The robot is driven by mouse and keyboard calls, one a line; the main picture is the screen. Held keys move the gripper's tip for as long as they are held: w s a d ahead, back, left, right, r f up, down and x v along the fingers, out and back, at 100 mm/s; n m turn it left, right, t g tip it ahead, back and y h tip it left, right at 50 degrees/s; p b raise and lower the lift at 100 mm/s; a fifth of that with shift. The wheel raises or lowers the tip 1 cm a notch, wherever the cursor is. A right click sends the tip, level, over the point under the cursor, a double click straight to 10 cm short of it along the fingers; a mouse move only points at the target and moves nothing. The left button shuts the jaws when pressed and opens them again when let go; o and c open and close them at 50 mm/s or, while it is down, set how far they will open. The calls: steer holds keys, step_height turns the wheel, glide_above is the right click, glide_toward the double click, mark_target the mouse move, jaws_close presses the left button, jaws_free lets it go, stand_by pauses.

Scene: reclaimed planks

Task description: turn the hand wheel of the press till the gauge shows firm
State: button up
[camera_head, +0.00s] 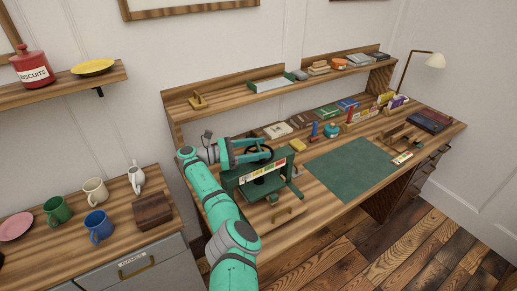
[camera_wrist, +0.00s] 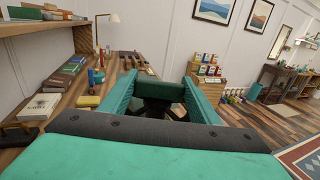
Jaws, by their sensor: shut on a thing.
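The dark green press (camera_head: 240,184) stands on the wooden desk near its left front. Its black hand wheel (camera_head: 258,154) is on top. My teal gripper (camera_head: 262,150) reaches in from the left at wheel height and is shut on the wheel. In the wrist view my gripper's fingers (camera_wrist: 159,84) stand either side of the dark hand wheel (camera_wrist: 154,106), which is partly hidden by the gripper's body. The gauge (camera_head: 263,173) is a pale strip with coloured zones on the press front. Its pointer is too small to read.
A green mat (camera_head: 352,168) lies right of the press. Books, a yellow block (camera_head: 298,145) and small items line the desk's back, below a raised shelf (camera_head: 225,95). Mugs and a wooden box (camera_head: 152,210) stand on the left cabinet.

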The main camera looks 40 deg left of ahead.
steer(key=o, duration=1)
steer(key=shift+w+r, duration=0.1)
steer(key=shift+o, duration=0.2)
steer(key=v, duration=1)
steer(key=shift+s+a, duration=0.25)
steer(key=shift+s, duration=0.05)
